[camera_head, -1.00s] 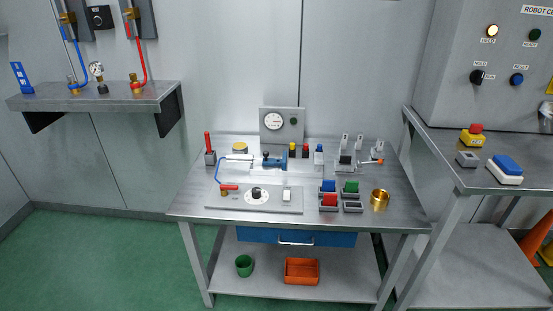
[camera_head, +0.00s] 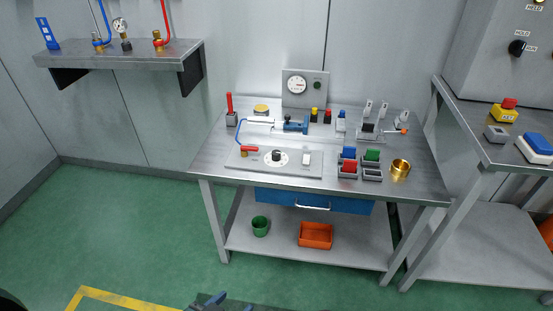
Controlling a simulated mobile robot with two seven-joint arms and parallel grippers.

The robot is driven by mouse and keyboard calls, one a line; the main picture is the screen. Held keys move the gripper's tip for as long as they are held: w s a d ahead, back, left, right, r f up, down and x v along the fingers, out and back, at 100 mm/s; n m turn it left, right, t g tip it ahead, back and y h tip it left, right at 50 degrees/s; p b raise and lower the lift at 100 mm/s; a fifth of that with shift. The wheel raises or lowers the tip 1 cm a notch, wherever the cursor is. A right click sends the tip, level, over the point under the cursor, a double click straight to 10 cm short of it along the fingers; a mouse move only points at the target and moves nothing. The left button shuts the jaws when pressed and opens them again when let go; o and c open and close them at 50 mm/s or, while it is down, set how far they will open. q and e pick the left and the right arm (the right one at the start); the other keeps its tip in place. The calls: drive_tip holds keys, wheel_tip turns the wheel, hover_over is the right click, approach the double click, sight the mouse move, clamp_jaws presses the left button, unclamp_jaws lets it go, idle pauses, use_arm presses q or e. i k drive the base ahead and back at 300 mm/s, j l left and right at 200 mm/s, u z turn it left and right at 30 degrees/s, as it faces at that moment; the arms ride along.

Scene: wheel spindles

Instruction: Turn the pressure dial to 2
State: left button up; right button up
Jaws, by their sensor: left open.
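A round white dial with a black knob (camera_head: 276,157) sits on a flat grey panel (camera_head: 310,172) at the front of the workbench. Its markings are too small to read. A round white gauge (camera_head: 297,85) stands on an upright grey plate behind it. My left gripper (camera_head: 222,303) just enters at the bottom edge, low and well in front of the bench, far from the dial. It is open, and only its tips show. My right gripper is not in view.
On the bench (camera_head: 215,163) are a red lever, a blue-and-white cylinder, coloured blocks and a brass cup (camera_head: 400,169). An orange bin (camera_head: 315,235) and green cup (camera_head: 260,226) stand on the lower shelf. A second table is at right. Floor in front is clear.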

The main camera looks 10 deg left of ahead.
sight(275, 154)
drive_tip(key=i+j+z, duration=0.2)
drive_tip(key=z, duration=0.15)
drive_tip(key=i+j+z, duration=0.15)
drive_tip(key=j+z, duration=0.2)
drive_tip(key=i+j+z, duration=0.1)
drive_tip(key=j+z, duration=0.25)
